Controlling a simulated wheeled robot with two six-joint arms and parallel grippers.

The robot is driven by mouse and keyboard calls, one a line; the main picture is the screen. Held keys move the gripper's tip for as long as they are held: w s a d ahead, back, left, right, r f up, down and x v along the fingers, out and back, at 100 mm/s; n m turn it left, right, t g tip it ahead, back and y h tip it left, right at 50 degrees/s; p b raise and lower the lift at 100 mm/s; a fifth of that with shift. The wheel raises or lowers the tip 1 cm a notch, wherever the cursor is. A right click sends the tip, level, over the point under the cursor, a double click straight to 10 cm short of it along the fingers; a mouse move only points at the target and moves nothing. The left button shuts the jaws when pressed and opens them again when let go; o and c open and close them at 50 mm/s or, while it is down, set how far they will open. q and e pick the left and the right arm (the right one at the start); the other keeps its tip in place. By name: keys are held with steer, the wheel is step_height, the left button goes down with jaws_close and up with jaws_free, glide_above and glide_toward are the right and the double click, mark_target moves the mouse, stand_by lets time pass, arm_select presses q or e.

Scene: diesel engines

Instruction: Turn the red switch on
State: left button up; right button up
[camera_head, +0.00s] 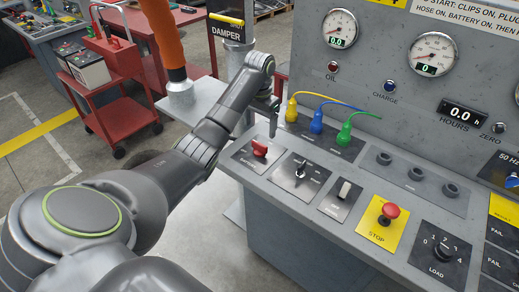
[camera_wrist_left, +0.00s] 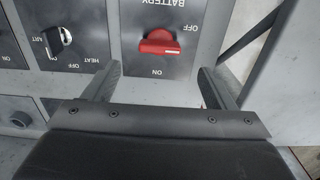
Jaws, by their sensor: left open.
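The red switch (camera_head: 260,147) is a rotary knob on a dark plate at the left end of the grey console's sloped panel. In the left wrist view the red switch (camera_wrist_left: 158,44) sits under the label BATTERY, upside down, with OFF on one side and ON on the other. My left gripper (camera_head: 273,122) is above the panel, just beyond the switch. Its open fingers (camera_wrist_left: 160,72) are spread either side of the switch in the wrist view, with nothing between them. My right gripper is not shown.
A black selector (camera_head: 300,172), a light toggle (camera_head: 344,190) and a red stop button (camera_head: 389,212) sit right of the switch. Yellow, blue and green plugs (camera_head: 316,122) with cables stand behind. A red cart (camera_head: 115,100) is at the left.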

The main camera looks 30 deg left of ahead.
mark_target(259, 143)
arm_select(q)
step_height(259, 143, down, 8)
steer(key=shift+r+p, duration=0.1)
steer(key=shift+p, duration=0.35)
steer(key=shift+s, duration=0.1)
steer(key=shift+c, duration=0.2)
steer(key=c, duration=0.9)
